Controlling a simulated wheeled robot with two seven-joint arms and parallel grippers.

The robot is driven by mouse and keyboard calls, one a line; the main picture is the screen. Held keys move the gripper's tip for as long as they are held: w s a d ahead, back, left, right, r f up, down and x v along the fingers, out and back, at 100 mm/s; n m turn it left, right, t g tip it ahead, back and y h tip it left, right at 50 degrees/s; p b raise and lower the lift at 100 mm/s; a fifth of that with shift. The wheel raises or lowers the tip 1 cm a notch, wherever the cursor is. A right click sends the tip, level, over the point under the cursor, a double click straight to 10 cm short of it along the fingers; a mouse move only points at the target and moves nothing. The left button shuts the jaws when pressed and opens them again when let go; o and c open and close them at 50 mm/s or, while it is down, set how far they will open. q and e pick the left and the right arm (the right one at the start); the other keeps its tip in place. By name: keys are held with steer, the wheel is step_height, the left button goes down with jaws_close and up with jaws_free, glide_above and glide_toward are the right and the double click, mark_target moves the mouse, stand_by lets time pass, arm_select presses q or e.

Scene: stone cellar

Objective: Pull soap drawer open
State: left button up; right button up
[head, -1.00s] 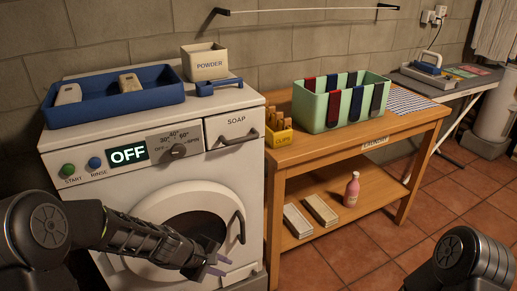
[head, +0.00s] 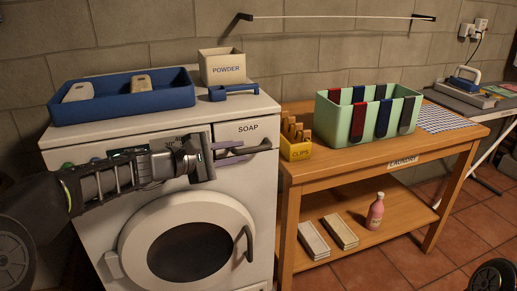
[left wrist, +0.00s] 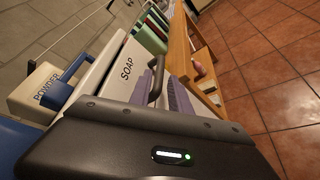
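The soap drawer (head: 248,131) is the white panel marked SOAP at the washing machine's top right. It looks shut, flush with the machine's front. Its dark bar handle (head: 266,145) sticks out; it also shows in the left wrist view (left wrist: 157,79). My left gripper (head: 244,152) is in front of the drawer with its purple-grey fingers apart, one above the other in the head view. In the left wrist view the handle appears between the open fingers (left wrist: 165,78); I cannot tell whether they touch it. My right gripper is out of view.
The washing machine (head: 98,228) carries a blue tray (head: 115,109), a powder box (head: 222,68) and a blue scoop (head: 232,91). A wooden table (head: 375,158) to the right holds a yellow clips box (head: 296,149) and a green bin (head: 334,119). The round door (head: 187,205) is below.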

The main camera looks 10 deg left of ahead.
mark_target(250, 150)
arm_select(q)
steer(key=x, duration=0.7)
steer(key=shift+w+d+p, duration=0.1)
steer(key=shift+w+p, duration=0.05)
steer(key=shift+p, duration=0.2)
steer(key=shift+c, duration=0.2)
jaws_close()
steer(key=shift+f, duration=0.1)
stand_by(0.8)
